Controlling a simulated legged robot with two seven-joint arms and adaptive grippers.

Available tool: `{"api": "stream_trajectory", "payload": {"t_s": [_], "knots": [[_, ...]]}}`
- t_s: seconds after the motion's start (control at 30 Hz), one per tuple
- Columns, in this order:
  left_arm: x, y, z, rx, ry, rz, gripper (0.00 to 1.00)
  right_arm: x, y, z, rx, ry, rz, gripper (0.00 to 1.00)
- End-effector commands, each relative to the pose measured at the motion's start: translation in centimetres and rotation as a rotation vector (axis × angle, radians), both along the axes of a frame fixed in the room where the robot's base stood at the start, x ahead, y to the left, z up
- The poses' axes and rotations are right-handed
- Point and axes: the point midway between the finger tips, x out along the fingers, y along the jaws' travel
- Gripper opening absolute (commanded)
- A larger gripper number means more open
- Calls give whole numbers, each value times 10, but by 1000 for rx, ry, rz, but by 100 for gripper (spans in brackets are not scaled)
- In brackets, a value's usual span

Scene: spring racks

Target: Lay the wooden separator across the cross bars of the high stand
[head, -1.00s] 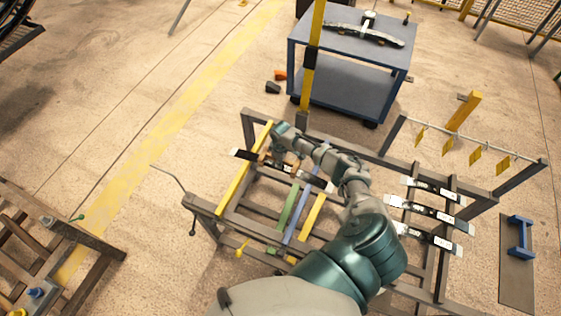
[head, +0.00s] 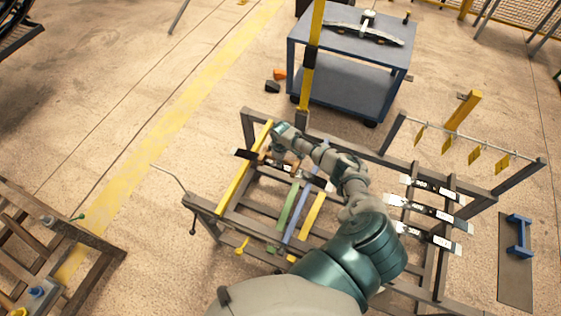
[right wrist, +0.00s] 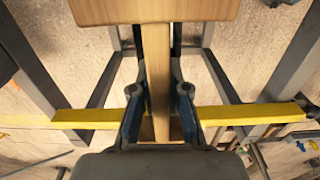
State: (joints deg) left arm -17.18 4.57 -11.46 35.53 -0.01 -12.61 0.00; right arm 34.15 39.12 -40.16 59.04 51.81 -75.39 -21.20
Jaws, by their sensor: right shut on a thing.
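The wooden separator (right wrist: 155,65) is a light brown piece with a narrow bar and a wider block at the top of the right wrist view. My right gripper (right wrist: 160,100) is shut on the narrow bar, one finger on each side. In the head view the gripper (head: 279,143) is over the left part of the dark metal stand (head: 205,207), beside its long yellow bar (head: 236,185). Only small brown bits of the separator (head: 294,169) show there. Whether it touches the stand is unclear. The yellow bar passes across below the gripper in the wrist view. My left gripper is not visible.
A dark strip with a pale end (head: 246,154) lies by the yellow bar. Green (head: 287,207), blue (head: 299,222) and yellow bars stand in the middle. Several dark and white leaf springs (head: 428,212) lie on the right. A blue-grey cart (head: 350,85) stands behind.

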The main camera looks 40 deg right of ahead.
Motion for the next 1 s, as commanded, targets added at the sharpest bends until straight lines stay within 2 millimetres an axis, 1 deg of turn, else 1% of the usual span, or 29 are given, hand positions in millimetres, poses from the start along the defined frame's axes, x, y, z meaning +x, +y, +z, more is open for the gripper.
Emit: {"api": "stream_trajectory", "payload": {"t_s": [0.4, 0.67, 1.0], "knots": [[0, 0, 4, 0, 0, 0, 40, 0, 0, 0, 0, 0, 0, 0], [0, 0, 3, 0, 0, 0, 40, 0, -1, 0, 0, 0, 0, 0], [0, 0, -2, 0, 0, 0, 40, 0, -1, -6, 0, 0, 0, 0]]}}
